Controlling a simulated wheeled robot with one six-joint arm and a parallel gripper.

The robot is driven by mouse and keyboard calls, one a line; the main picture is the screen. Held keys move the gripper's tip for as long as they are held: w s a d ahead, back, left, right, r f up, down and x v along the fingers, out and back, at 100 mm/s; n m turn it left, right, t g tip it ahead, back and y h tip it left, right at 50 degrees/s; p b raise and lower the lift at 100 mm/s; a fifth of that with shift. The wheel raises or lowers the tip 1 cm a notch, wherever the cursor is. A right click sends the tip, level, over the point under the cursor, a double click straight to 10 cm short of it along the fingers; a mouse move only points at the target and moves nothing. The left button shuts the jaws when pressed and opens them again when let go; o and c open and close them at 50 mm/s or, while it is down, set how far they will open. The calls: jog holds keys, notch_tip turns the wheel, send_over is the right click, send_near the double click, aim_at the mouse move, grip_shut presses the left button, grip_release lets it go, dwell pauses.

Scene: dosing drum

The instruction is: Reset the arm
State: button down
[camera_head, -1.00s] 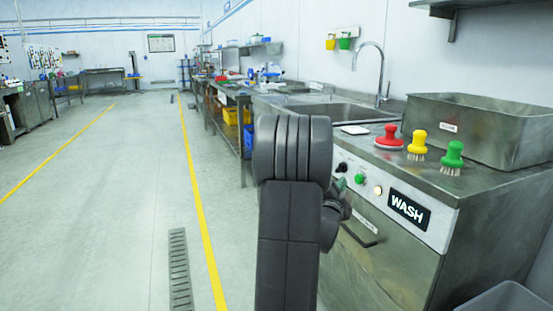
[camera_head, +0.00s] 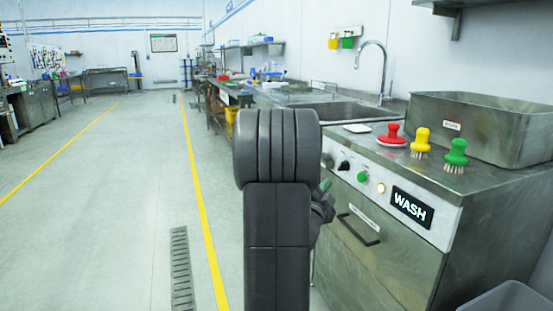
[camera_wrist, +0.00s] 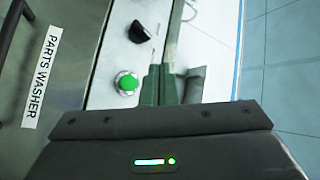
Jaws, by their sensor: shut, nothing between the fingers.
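My arm rises in the middle of the head view, in front of the wash station (camera_head: 395,255). My gripper (camera_head: 326,186) shows only in part behind the arm, left of the station's control panel. In the wrist view the two greenish fingers of my gripper (camera_wrist: 171,84) are together and empty. They point along the panel, beside the green button (camera_wrist: 127,82) and the black knob (camera_wrist: 139,32), apart from both as far as I can tell.
A drawer handle (camera_head: 358,230) sticks out of the station front. Red (camera_head: 392,135), yellow (camera_head: 420,142) and green (camera_head: 456,155) brushes stand on top beside a metal basin (camera_head: 480,128). The floor to the left is open.

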jog(key=d, duration=0.1)
jog(key=w+d, duration=0.1)
jog(key=d, duration=0.1)
jog(key=w+d, duration=0.1)
jog(key=d, duration=0.1)
jog(key=shift+d+r+b, duration=0.2)
jog(key=shift+r+b, duration=0.05)
jog(key=shift+b, duration=0.1)
dwell(0.3)
